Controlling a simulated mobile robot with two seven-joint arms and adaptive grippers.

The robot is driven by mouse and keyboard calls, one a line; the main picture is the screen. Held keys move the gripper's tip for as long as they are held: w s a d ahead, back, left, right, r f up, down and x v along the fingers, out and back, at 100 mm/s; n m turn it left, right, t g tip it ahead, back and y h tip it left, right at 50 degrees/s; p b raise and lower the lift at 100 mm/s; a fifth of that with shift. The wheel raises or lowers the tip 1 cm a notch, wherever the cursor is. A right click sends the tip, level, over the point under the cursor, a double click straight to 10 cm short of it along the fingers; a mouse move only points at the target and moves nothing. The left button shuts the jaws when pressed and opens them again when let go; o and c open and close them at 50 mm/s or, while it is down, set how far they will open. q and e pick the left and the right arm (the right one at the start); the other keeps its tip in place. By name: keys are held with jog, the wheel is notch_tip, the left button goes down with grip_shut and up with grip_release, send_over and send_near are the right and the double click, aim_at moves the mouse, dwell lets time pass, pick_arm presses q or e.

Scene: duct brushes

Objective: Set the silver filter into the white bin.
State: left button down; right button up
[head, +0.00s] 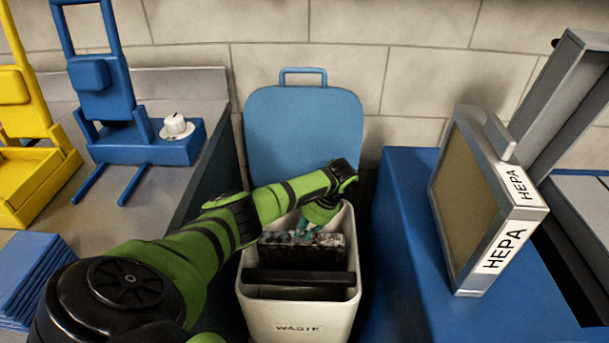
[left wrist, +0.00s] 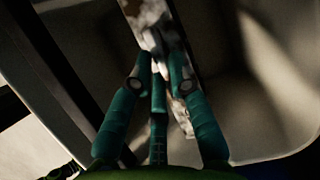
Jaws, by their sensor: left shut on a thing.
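The white bin (head: 298,319), labelled WASTE, stands on the floor between two counters. My left gripper (head: 305,230) reaches down into its mouth and is shut on the top edge of the silver filter (head: 325,241). That edge is mottled grey and white, as with dirt; it also shows between the fingers in the left wrist view (left wrist: 158,40). The filter is inside the bin, towards its back; its lower part is hidden, so I cannot tell whether it rests on the bottom. My right gripper is not in view.
A black-framed panel (head: 300,278) lies in the bin in front of the held filter. A blue lid (head: 303,130) stands up behind. A silver-framed HEPA filter (head: 468,205) stands on the blue right counter (head: 405,240). Blue and yellow stands are at left.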

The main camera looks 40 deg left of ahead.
pick_arm(q)
jog(key=shift+f+b, duration=0.5)
jog(key=shift+f, duration=0.35)
jog(key=shift+f+b, duration=0.45)
jog(key=shift+f, duration=0.15)
jog(key=shift+f+b, duration=0.4)
jog(key=shift+f, duration=0.1)
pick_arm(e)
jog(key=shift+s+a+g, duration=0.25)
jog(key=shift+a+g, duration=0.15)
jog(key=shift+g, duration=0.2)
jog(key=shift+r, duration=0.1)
pick_arm(q)
jog(key=c, duration=1.1)
grip_release()
